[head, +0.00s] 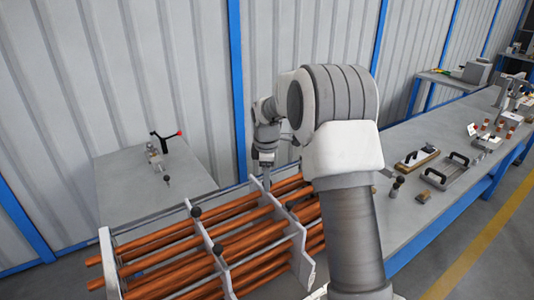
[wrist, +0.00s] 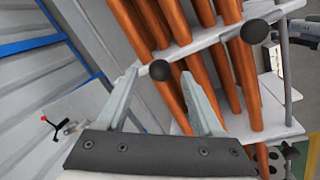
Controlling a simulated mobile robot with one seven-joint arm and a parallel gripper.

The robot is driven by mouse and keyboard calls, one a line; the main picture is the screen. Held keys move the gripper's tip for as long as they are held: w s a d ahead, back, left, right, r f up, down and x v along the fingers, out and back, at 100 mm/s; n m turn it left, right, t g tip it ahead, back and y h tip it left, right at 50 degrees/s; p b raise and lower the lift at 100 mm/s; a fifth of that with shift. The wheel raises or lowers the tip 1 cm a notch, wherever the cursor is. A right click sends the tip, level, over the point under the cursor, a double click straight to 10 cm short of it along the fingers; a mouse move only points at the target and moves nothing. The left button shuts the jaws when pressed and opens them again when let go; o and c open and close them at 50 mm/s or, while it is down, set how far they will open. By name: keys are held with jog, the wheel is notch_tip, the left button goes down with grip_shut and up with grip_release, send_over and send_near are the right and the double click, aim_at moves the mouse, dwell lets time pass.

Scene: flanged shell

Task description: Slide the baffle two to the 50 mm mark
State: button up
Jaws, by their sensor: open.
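Copper-coloured rods (head: 165,240) run through several pale upright plates. I see no number or mm scale, so I cannot tell which is baffle two. My gripper (head: 266,186) points down at the far side of the rods. In the wrist view my gripper (wrist: 159,77) is open, with a black knob (wrist: 160,70) showing between its fingertips, apparently not gripped. Another knob (wrist: 254,31) is to the right.
A grey table (head: 130,190) at the left holds a small fixture with a red-tipped lever (head: 168,138). A long bench (head: 400,225) on the right carries several blocks and handled tools. A ribbed wall (head: 180,60) with blue posts stands close behind.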

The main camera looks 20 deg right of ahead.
notch_tip(320, 180, up, 15)
jog(key=s, duration=0.3)
jog(key=shift+a+r+b, duration=0.15)
jog(key=shift+a+b, duration=0.2)
jog(key=shift+a, duration=0.05)
jog(key=s+a+r+m+t, duration=0.1)
jog(key=s+r+m, duration=0.25)
jog(key=s, duration=0.45)
jog(key=s+a+r+m+t, duration=0.15)
jog(key=s+m, duration=0.25)
jog(key=s, duration=0.5)
jog(key=s+f+m, duration=0.2)
jog(key=s+m, duration=0.1)
jog(key=s, duration=0.5)
jog(key=s+f+m, duration=0.3)
jog(key=s+m, duration=0.1)
jog(key=s, duration=0.4)
jog(key=shift+s+a+f+t+y, duration=0.15)
jog(key=shift+s+a+t+y, duration=0.15)
jog(key=shift+a+t, duration=0.15)
jog(key=shift+d+m, duration=0.1)
jog(key=shift+m, duration=0.15)
